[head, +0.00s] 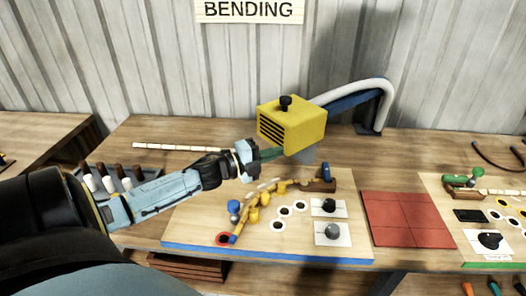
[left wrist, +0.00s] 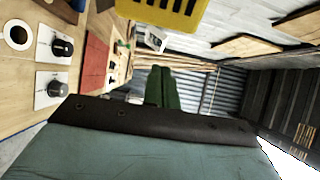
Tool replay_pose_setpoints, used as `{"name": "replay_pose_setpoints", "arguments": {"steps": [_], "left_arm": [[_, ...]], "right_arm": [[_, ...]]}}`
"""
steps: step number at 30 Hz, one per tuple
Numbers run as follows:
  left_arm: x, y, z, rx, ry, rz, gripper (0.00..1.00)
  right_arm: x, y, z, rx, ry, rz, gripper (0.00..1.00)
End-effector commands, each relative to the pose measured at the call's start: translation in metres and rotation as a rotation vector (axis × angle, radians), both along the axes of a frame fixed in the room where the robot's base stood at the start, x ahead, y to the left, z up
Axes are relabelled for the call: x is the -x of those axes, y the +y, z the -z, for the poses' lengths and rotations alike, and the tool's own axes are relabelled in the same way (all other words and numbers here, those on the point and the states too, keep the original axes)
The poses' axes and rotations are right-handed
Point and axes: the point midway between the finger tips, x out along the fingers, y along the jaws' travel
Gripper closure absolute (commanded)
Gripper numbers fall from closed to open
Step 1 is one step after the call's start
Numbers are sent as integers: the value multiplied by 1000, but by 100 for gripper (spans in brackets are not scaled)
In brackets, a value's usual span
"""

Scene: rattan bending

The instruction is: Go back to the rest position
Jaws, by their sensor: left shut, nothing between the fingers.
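My left arm reaches in from the left over the bench in the head view. My left gripper (head: 270,154) is shut and empty, with its green fingers just in front of and below the yellow box (head: 292,122). From this view I cannot tell whether the fingers touch the box. In the left wrist view the green fingers (left wrist: 162,88) are together with nothing between them, and the yellow box (left wrist: 165,12) shows at the top edge. My right gripper is in neither view.
Below the gripper lies a blue-edged board (head: 265,250) with a curved rattan strip (head: 262,190) along pegs and two dark knobs. A red tiled mat (head: 396,218) lies to its right. A pale hose (head: 355,90) runs from the box. A light rod (head: 180,147) lies behind my arm.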

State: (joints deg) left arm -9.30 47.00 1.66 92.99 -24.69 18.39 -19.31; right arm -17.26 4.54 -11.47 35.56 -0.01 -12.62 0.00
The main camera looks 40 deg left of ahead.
Motion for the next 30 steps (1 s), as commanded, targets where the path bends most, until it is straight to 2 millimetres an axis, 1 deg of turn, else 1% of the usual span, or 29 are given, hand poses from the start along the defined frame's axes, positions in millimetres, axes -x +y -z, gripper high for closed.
{"name": "replay_pose_setpoints", "arguments": {"steps": [1,3,7,12,20,23,25,28,30], "left_arm": [[7,3,1,-1,2,2,100],[15,7,1,1,1,1,100],[24,11,0,0,1,1,100],[29,14,-1,-1,-1,2,100],[29,12,1,12,5,-10,100],[31,6,10,71,33,-63,100],[34,-3,22,143,75,-131,100],[44,-18,45,284,166,-263,100],[55,-31,62,389,244,-361,100]], "right_arm": [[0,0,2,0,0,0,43],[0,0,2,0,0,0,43],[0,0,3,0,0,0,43],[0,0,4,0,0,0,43],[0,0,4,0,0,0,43],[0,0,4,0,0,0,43],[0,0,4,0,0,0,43],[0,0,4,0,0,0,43],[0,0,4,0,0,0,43]]}}
